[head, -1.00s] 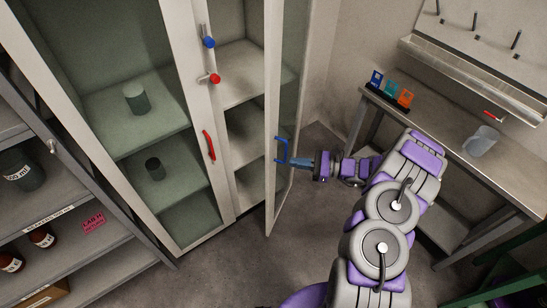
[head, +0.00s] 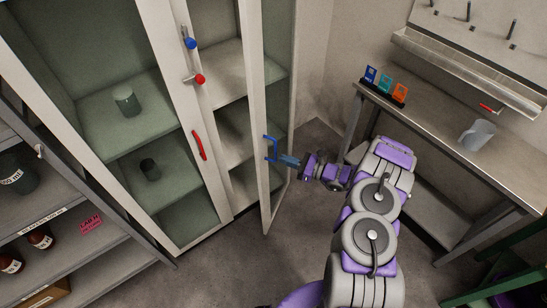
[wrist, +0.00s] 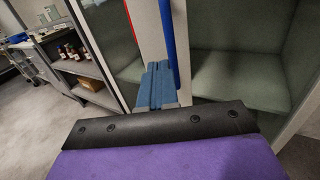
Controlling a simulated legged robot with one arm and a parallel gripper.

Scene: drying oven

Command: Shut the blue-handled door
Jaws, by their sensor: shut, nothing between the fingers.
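The blue-handled door (head: 268,200) is a glazed, pale-framed cabinet door standing open on the right side of the cabinet. Its blue handle (head: 269,149) sits on the door's near edge; in the wrist view the handle (wrist: 167,40) rises as a blue bar just beyond the fingers. My gripper (head: 284,159) is shut and empty, with its blue fingertips right beside the handle; I cannot tell if they touch it. In the wrist view the shut fingers (wrist: 157,86) point at the pale door frame (wrist: 146,30).
The left door, with a red handle (head: 199,146), is shut. Blue (head: 190,43) and red (head: 199,79) knobs sit above it. A shelf rack (head: 70,205) stands left. A workbench (head: 455,130) with a clear jug (head: 477,134) stands right. Floor in front is clear.

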